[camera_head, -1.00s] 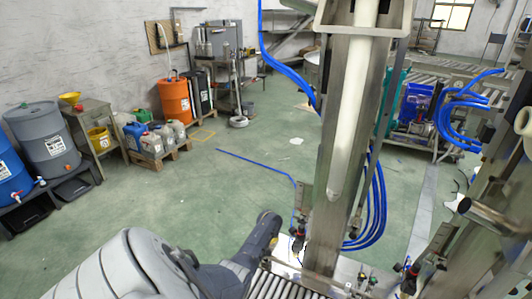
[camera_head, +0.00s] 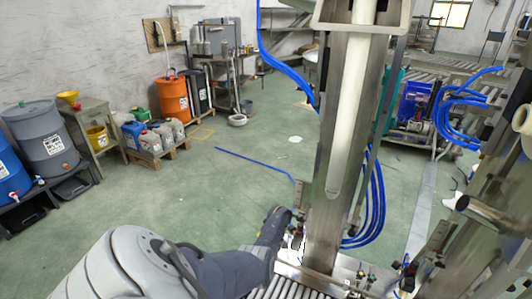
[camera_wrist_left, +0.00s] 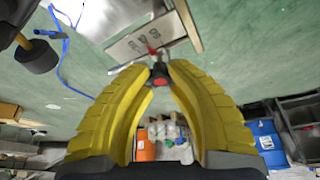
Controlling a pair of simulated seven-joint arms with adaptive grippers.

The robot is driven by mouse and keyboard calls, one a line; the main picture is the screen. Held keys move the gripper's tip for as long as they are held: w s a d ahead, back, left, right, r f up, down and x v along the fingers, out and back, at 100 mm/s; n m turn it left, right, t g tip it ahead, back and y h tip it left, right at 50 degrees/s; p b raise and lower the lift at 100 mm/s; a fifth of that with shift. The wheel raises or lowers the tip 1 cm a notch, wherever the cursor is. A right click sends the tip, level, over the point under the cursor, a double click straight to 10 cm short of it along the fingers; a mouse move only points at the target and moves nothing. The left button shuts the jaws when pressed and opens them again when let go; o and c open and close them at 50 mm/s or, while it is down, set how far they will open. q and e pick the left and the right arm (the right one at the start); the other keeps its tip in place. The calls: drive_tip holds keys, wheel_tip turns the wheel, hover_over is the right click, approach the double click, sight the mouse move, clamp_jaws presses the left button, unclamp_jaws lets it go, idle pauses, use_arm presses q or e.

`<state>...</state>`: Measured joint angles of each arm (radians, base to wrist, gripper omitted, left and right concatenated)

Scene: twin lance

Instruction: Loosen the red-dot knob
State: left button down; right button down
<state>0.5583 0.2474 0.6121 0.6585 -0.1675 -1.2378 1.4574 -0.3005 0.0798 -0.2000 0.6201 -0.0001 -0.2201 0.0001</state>
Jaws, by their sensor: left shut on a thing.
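The red-dot knob (camera_wrist_left: 160,76) is small and dark with a red patch, in the upper middle of the left wrist view. My left gripper (camera_wrist_left: 158,72) has its two yellow curved fingers closed around it, with the tips at its sides. In the head view my left arm reaches in from the lower left, and its wrist end is beside the foot of the steel column (camera_head: 325,215). The fingers and their hold on the knob are too small and covered to make out there. My right gripper is not in view.
A roller conveyor (camera_head: 285,286) lies at the column's foot, with more small fittings along its edge. Blue hoses (camera_head: 376,205) hang behind the column. Drums, including an orange drum (camera_head: 173,98), stand by the left wall. The green floor between is mostly clear.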

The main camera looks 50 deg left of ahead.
use_arm(q)
drive_tip(key=shift+w+a+r, duration=0.2)
drive_tip(key=shift+a+r, duration=0.15)
drive_tip(key=shift+a, duration=0.05)
drive_tip(key=c, duration=1.6)
unclamp_jaws()
drive_tip(key=o, duration=0.6)
drive_tip(key=shift+s+d+f, duration=0.15)
drive_tip(key=shift+d+f, duration=0.05)
drive_tip(key=shift+f, duration=0.1)
drive_tip(key=shift+d, duration=0.1)
drive_tip(key=shift+v, duration=5.95)
drive_tip(key=shift+r, duration=0.1)
